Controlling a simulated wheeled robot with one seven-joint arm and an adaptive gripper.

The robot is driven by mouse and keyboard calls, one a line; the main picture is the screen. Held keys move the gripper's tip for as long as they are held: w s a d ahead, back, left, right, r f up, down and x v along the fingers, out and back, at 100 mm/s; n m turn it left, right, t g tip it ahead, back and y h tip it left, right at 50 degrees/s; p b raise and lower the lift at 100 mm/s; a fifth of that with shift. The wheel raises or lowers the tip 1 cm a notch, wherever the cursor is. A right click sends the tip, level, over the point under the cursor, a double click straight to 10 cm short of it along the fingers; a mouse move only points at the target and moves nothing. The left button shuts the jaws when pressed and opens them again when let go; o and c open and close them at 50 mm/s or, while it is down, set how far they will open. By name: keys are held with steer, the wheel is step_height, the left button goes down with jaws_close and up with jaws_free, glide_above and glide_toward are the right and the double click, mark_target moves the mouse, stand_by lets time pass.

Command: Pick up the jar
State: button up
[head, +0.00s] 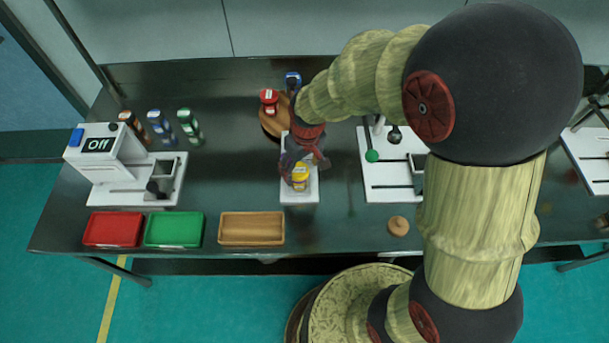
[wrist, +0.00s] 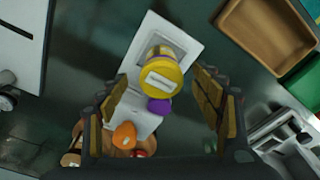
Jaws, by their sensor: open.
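A jar with a yellow lid and a pale label (head: 300,174) stands on a narrow white device (head: 299,196) near the middle of the bench. In the wrist view the jar (wrist: 160,78) appears lid-first, on the white plate of the device (wrist: 198,45). My gripper (head: 298,158) is just above and behind the jar in the head view, partly covering it. In the wrist view the open fingers (wrist: 158,88) are on either side of the jar's line, with visible gaps. Contact does not show. A purple round part (wrist: 158,106) sits beside the lid.
A red-lidded jar (head: 269,99) and a blue-topped jar (head: 293,81) are by a round wooden stand (head: 271,126) behind. Red (head: 113,229), green (head: 174,230) and wooden (head: 252,229) trays line the front left. A white device with a green knob (head: 371,156) stands right.

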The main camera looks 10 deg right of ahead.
steer(key=f+b, duration=0.1)
steer(key=f, duration=0.1)
steer(key=w+f+b, duration=0.1)
steer(key=f, duration=0.2)
steer(key=f+b, duration=0.1)
steer(key=f, duration=0.1)
steer(key=shift+w+a+f, duration=0.25)
steer(key=shift+w+a, duration=0.05)
steer(key=shift+a, duration=0.1)
steer(key=shift+r, duration=0.1)
steer(key=c, duration=1.4)
steer(key=shift+r, duration=0.1)
